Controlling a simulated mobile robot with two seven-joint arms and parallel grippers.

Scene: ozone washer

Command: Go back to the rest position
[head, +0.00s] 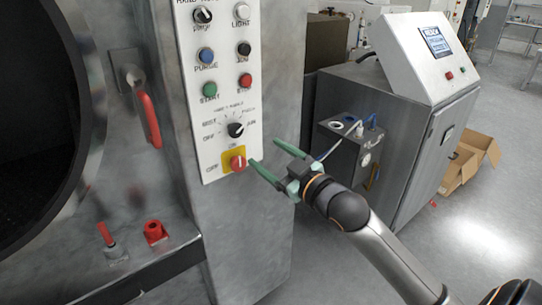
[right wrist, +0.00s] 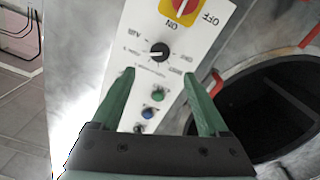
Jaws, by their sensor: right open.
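My right gripper (head: 262,159) is open and empty, its green fingers spread apart. In the head view it is beside the lower right of the white control panel (head: 218,50), close to the red switch (head: 238,162) on its yellow plate. In the right wrist view the fingers (right wrist: 160,95) frame the panel, with the black selector knob (right wrist: 159,52) and the red and yellow switch (right wrist: 187,8) beyond the tips. I cannot tell whether a fingertip touches the panel. My left gripper is out of view.
The washer's round dark opening (head: 30,110) is at the left, with a red door handle (head: 149,120). A grey metal cabinet (head: 400,125) with a sloped console (head: 425,50) stands at the right. Open floor (head: 480,245) lies at lower right.

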